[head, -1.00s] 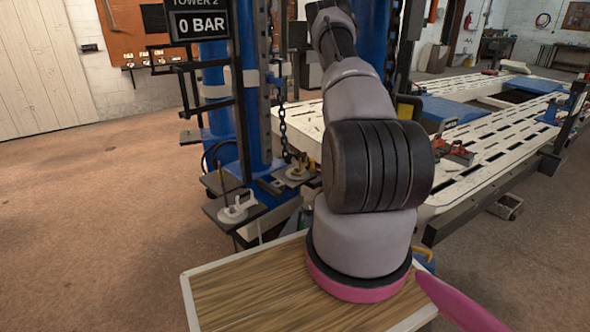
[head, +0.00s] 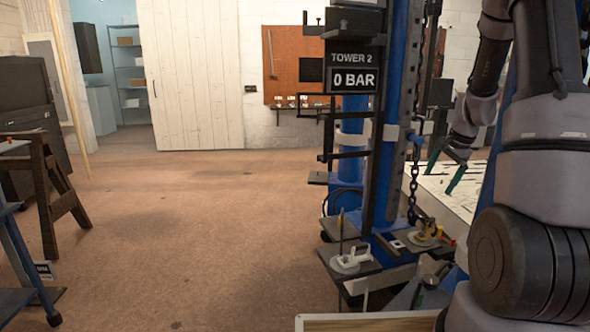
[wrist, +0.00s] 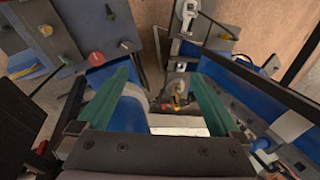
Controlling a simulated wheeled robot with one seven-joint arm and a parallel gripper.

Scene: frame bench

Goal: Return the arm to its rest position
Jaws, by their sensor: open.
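My arm (head: 545,150) stands raised at the right of the head view, bent over at the top. My gripper (head: 442,180) hangs in front of it with its two green fingers apart and pointing down, beside the blue tower. In the wrist view my gripper (wrist: 160,78) shows its green fingers spread wide with nothing held between them.
The blue tower (head: 397,110) with its "0 BAR" sign (head: 354,79) stands close left of my gripper. A chain (head: 412,190) hangs there. A white clamp (head: 350,262) sits on a low plate. A wooden trestle (head: 45,190) stands left; the floor (head: 210,220) between is clear.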

